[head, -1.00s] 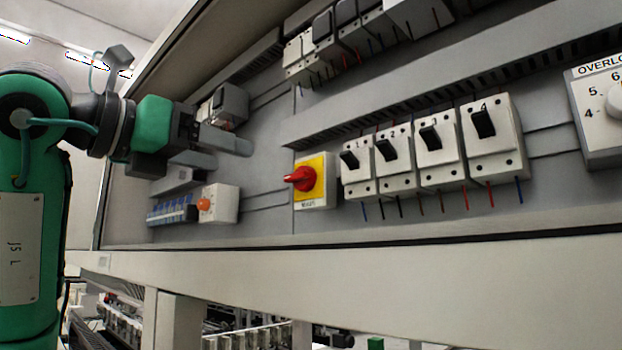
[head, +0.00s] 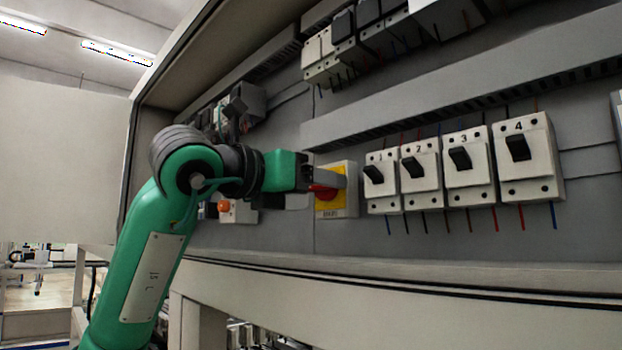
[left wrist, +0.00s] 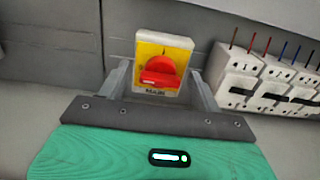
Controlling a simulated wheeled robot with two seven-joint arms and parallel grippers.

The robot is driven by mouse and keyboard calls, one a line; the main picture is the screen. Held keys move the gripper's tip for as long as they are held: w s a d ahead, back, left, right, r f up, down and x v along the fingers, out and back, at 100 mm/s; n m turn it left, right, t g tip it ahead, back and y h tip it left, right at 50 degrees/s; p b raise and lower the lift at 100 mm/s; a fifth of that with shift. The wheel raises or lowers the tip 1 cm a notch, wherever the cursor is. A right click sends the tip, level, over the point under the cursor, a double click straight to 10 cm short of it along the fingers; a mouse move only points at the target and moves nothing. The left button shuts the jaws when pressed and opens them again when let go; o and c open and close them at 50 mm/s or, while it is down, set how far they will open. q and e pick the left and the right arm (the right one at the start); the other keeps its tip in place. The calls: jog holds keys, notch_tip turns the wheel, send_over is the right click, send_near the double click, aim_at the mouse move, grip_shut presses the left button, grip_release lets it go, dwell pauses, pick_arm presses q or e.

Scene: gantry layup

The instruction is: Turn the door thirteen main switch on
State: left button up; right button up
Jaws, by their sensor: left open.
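The main switch is a red rotary knob on a yellow plate (head: 336,205) in a pale housing, mounted on the cabinet's back panel. In the head view my left gripper (head: 338,178) is in front of it and hides part of the knob. In the left wrist view the red knob (left wrist: 158,72) sits between and beyond my two open fingers (left wrist: 160,85), with the MAIN label below it. The knob's grip bar lies roughly level there. The fingers stand on either side of the switch; I cannot tell whether they touch it. My right gripper is not in view.
Numbered breakers (head: 470,165) stand in a row just right of the switch. A grey duct (head: 450,95) runs above them. An orange button box (head: 237,210) is to the left, partly behind my arm. The cabinet's lower ledge (head: 400,275) runs below.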

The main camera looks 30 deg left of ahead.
pick_arm(q)
jog(key=shift+c, duration=0.4)
jog(key=shift+s, duration=0.1)
jog(key=c, duration=0.7)
jog(key=shift+c, duration=1)
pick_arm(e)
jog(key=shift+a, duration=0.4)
pick_arm(q)
jog(key=shift+m, duration=0.3)
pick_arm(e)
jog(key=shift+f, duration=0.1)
pick_arm(q)
jog(key=shift+d+f+m, duration=0.1)
jog(key=shift+m, duration=4.25)
jog(key=shift+d+f+m, duration=0.1)
jog(key=shift+m, duration=4.25)
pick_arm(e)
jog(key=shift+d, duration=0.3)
pick_arm(q)
jog(key=o, duration=1)
